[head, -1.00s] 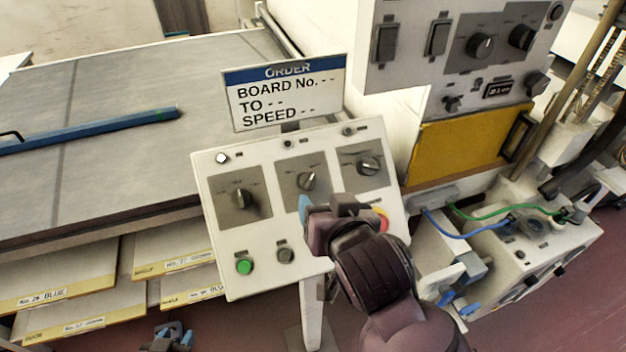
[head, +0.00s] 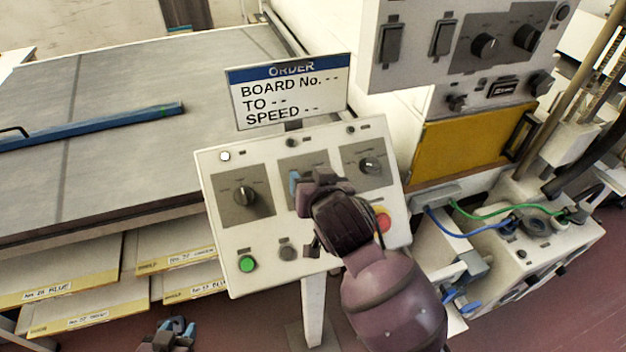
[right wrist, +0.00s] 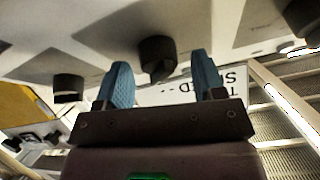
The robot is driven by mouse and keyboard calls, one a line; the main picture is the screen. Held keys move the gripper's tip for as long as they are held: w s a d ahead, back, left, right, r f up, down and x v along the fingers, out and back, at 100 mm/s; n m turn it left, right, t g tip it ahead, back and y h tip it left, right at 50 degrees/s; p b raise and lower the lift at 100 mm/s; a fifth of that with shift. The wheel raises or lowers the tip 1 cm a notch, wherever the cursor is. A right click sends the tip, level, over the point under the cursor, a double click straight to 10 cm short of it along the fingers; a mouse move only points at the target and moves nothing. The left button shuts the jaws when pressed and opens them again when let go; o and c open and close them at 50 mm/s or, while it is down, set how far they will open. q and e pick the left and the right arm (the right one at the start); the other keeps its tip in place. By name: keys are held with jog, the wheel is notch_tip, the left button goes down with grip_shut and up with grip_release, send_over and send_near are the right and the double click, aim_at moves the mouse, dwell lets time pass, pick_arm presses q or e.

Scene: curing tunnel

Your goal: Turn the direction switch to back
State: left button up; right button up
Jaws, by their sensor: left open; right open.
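The white control panel (head: 270,278) carries three rotary switches on grey plates: a left one (head: 243,196), a right one (head: 369,166), and a middle one hidden in the head view by my right gripper (head: 303,188). Their small labels are unreadable. In the right wrist view the middle switch knob (right wrist: 157,58) stands between the open blue fingers of my right gripper (right wrist: 161,82), with a gap on each side. My left gripper (head: 178,333) is low at the bottom edge of the head view, open and away from the panel.
An order sign (head: 290,95) stands behind the panel. The panel also has a green button (head: 247,264) and a red button (head: 382,221), the latter beside my right arm. A taller control cabinet (head: 400,75) stands at right. A conveyor bed (head: 130,80) lies left.

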jog(key=c, duration=0.9)
jog(key=shift+n, duration=0.3)
jog(key=n+y, duration=0.1)
jog(key=n, duration=0.1)
jog(key=n+g, duration=0.1)
jog(key=n, duration=0.2)
jog(key=shift+d+y, duration=0.1)
jog(key=shift+y, duration=0.3)
jog(key=n, duration=0.2)
jog(key=n+g+y, duration=0.1)
jog(key=n, duration=0.2)
jog(key=shift+w+r+g, duration=0.1)
jog(key=shift+g, duration=0.2)
jog(key=n+g, duration=0.1)
jog(key=n, duration=0.1)
jog(key=n+g+y, duration=0.1)
jog(key=n, duration=0.2)
jog(key=shift+d, duration=0.1)
jog(key=shift+n+g, duration=0.8)
jog(key=shift+n, duration=1.5)
